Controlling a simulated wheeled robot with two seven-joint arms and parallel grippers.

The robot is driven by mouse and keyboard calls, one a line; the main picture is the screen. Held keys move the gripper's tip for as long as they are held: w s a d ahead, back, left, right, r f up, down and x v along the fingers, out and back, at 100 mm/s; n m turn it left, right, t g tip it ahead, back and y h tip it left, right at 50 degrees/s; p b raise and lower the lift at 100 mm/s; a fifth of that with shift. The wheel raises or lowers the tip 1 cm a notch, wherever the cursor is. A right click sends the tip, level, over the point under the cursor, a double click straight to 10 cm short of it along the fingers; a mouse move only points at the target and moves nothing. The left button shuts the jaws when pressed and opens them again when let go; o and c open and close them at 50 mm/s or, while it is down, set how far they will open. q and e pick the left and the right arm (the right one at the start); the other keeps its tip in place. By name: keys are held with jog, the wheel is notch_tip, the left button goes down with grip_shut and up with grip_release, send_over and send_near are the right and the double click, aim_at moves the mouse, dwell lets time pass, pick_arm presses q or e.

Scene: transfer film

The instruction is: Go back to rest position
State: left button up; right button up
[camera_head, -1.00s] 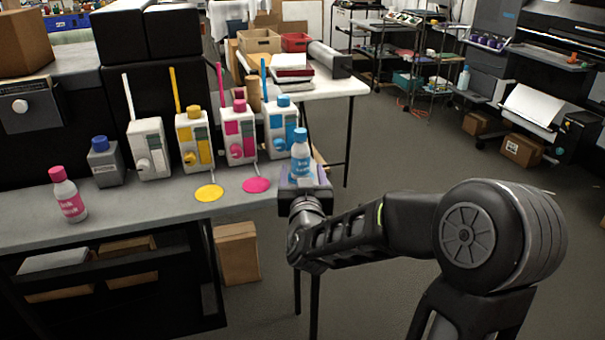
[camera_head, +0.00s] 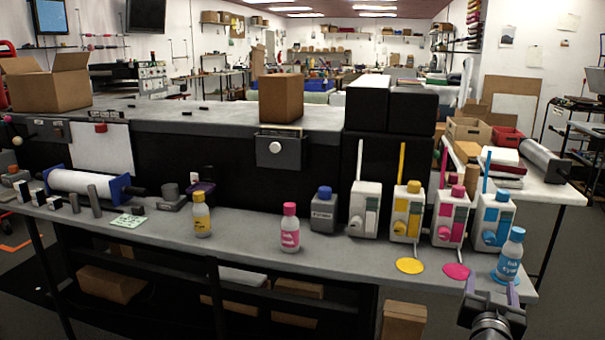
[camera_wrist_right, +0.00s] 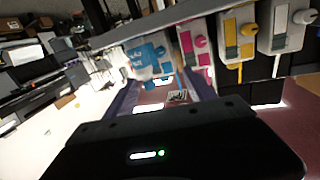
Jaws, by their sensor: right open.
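My right gripper (camera_head: 490,290) is at the lower right of the head view, just in front of the table's right end. Its two fingers are apart with nothing held between them; the purple fingers also show open in the right wrist view (camera_wrist_right: 163,92). A blue-capped ink bottle (camera_head: 510,258) stands upright on the grey table (camera_head: 345,262), just beyond the fingertips and apart from them as far as I can see. A blue patch shows at its base. My left gripper is not in view.
A pink bottle (camera_head: 290,230) and a yellow bottle (camera_head: 202,218) stand on the table. Several ink dispensers (camera_head: 407,212) line its back right. A yellow disc (camera_head: 410,266) and a pink disc (camera_head: 456,272) lie before them. Floor is open at the right.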

jog(key=s+a+f+n+g+y+p, duration=0.1)
jog(key=a+f+g+y+p, duration=0.15)
jog(key=a+f+y, duration=0.5)
jog(key=s+a+f+n+g+y+p, duration=0.1)
jog(key=a+f+g+y, duration=0.15)
jog(key=a+f, duration=0.95)
pick_arm(q)
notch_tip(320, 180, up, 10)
jog(key=p, duration=0.7)
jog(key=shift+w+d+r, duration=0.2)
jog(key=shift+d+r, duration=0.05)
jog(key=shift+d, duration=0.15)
pick_arm(e)
jog(key=s+a+f+n+g+y, duration=0.1)
jog(key=s+a+f+g, duration=0.2)
jog(key=s+a+f, duration=0.2)
jog(key=s+a+f+n+g+y, duration=0.1)
jog(key=s+a+f+g, duration=0.2)
jog(key=s, duration=0.9)
jog(key=s+a+f+n+g+y, duration=0.1)
jog(key=s+a+f+g, duration=0.2)
jog(key=s+a+f, duration=0.4)
jog(key=shift+s+a+f+y, duration=0.35)
jog(key=shift+s+f, duration=0.2)
jog(key=shift+s, duration=0.2)
